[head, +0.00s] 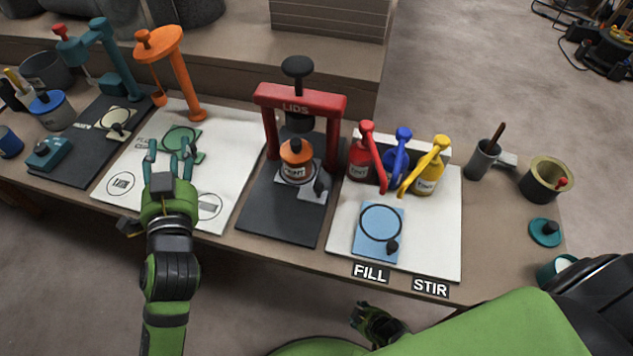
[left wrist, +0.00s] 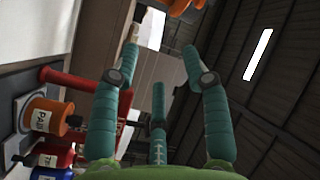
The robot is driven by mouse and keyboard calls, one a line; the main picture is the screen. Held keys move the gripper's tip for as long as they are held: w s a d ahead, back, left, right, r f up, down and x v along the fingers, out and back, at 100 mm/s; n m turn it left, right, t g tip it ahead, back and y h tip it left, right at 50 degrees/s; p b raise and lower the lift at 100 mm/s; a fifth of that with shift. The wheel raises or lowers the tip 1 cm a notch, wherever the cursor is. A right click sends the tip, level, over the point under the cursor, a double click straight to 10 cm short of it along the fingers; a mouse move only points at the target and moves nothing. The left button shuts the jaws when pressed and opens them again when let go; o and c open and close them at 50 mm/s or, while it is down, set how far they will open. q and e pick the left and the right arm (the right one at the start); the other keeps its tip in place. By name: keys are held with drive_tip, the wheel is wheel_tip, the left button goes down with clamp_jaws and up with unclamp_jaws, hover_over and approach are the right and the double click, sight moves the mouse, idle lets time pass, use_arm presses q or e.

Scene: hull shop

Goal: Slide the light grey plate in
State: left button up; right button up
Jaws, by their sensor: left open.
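The light grey plate (head: 312,194) lies on the dark base of the red press marked LIDS (head: 300,103). It sticks out to the front right and has a dark knob (head: 322,183). A paint can with an orange lid (head: 297,162) stands on it, under the press head. In the left wrist view the can (left wrist: 42,116) and plate (left wrist: 19,108) show at the left edge. My left gripper (head: 170,152) is open and empty over the white board, left of the press and apart from the plate. My right gripper (head: 378,322) is small and partly hidden at the bottom.
The white board (head: 223,180) with a green plate and orange stand is on the left. Right of the press are red, blue and yellow pump bottles and a blue plate (head: 378,232). A mug and pot stand farther right. The bench front edge is clear.

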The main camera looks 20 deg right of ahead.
use_arm(q)
drive_tip(key=s+d+r+m+g+h, duration=0.2)
drive_tip(key=s+d+r+m+h, duration=0.1)
drive_tip(key=d+r+m+h, duration=1.3)
drive_tip(key=s+d+f+m+g+h, duration=0.2)
drive_tip(key=s+d+m+g, duration=0.1)
drive_tip(key=d+m+g, duration=0.4)
drive_tip(key=s+d+f+m+g+h, duration=0.1)
drive_tip(key=s+d+m+g+h, duration=0.3)
drive_tip(key=m, duration=0.6)
drive_tip(key=m+g+y, duration=0.4)
drive_tip(key=m+y, duration=0.6)
drive_tip(key=y, duration=0.9)
approach(318, 186)
wheel_tip(318, 186, down, 2)
drive_tip(key=x, duration=0.7)
drive_tip(key=shift+w+d, duration=0.15)
drive_tip(key=shift+d, duration=0.25)
